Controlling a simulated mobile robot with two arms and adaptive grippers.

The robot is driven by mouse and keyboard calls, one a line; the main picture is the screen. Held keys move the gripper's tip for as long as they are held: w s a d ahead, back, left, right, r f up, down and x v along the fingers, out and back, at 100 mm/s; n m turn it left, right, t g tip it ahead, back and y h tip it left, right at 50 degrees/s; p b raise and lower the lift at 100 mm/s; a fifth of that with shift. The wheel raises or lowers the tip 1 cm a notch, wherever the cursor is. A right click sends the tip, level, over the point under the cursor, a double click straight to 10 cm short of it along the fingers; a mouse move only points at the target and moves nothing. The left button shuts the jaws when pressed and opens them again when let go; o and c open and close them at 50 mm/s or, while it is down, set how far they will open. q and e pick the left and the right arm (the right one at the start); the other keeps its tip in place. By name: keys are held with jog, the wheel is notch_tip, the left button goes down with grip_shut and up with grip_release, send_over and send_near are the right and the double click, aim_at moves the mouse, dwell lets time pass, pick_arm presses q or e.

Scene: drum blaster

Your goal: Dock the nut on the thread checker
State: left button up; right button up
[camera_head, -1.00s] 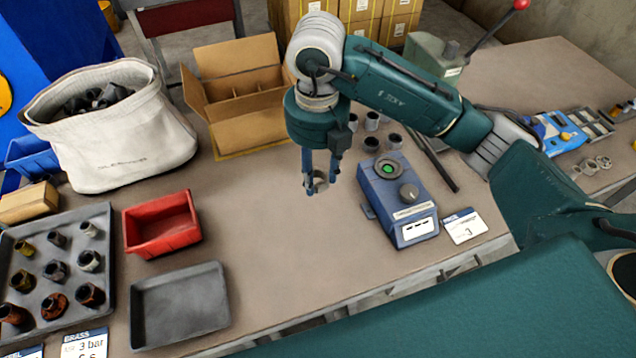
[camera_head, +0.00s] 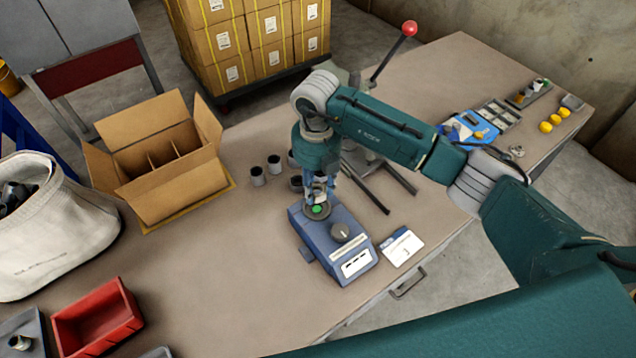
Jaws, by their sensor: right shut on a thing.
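The thread checker (camera_head: 318,245) is a blue box with a dial, a white label and a round dark seat with a green centre (camera_head: 317,210) on its top. My right gripper (camera_head: 319,194) points down right over that seat, shut on the nut. The nut is small and mostly hidden between the fingers; I cannot tell whether it touches the seat. My left gripper is out of view.
A white card (camera_head: 401,248) lies right of the checker. Several grey cups (camera_head: 274,165) stand behind it. An open cardboard box (camera_head: 165,165), a cloth sack (camera_head: 50,235) and a red bin (camera_head: 97,320) are to the left. The bench between the red bin and checker is clear.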

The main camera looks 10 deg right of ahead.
aim_at(317, 209)
notch_tip(317, 209, down, 3)
jog(key=shift+r+b, duration=0.1)
jog(key=shift+b, duration=0.75)
notch_tip(317, 209, down, 2)
jog(key=shift+f+b, duration=0.15)
jog(key=shift+b, duration=0.55)
pick_arm(q)
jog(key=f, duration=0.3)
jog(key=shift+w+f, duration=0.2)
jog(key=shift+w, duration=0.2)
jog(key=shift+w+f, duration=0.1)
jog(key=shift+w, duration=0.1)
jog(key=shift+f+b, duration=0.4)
jog(key=shift+b, duration=0.15)
pick_arm(e)
jog(key=shift+f, duration=0.5)
jog(key=o, duration=1)
jog(key=shift+o, duration=0.2)
jog(key=shift+r, duration=0.1)
